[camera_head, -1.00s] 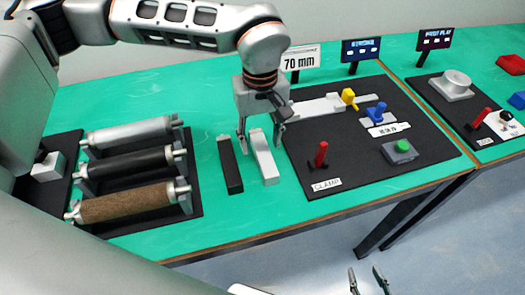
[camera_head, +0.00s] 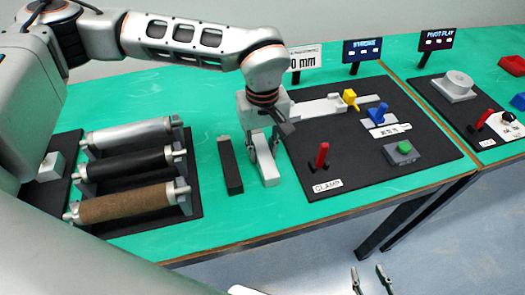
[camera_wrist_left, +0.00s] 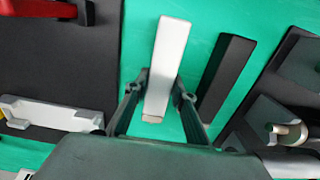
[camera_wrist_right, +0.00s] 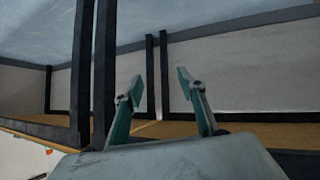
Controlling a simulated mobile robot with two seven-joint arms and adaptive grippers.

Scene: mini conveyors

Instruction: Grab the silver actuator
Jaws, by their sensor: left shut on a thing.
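The silver actuator (camera_head: 265,162) is a light grey bar lying on the green table, just left of the black control board. It also shows in the left wrist view (camera_wrist_left: 168,62), between the fingers. My left gripper (camera_head: 264,155) is over its far part, with a finger on each side, shut on it. The left gripper's fingers (camera_wrist_left: 158,98) show in the left wrist view. A black bar (camera_head: 230,166) of like shape lies just left of the actuator, apart from it. My right gripper (camera_wrist_right: 160,85) is open and empty, below the table's front edge.
A rack with silver, black and brown rollers (camera_head: 130,170) stands at left. The black board (camera_head: 350,155) at right bears a red lever (camera_head: 321,155), a green button (camera_head: 404,147) and blue and yellow parts. Signs stand at the back.

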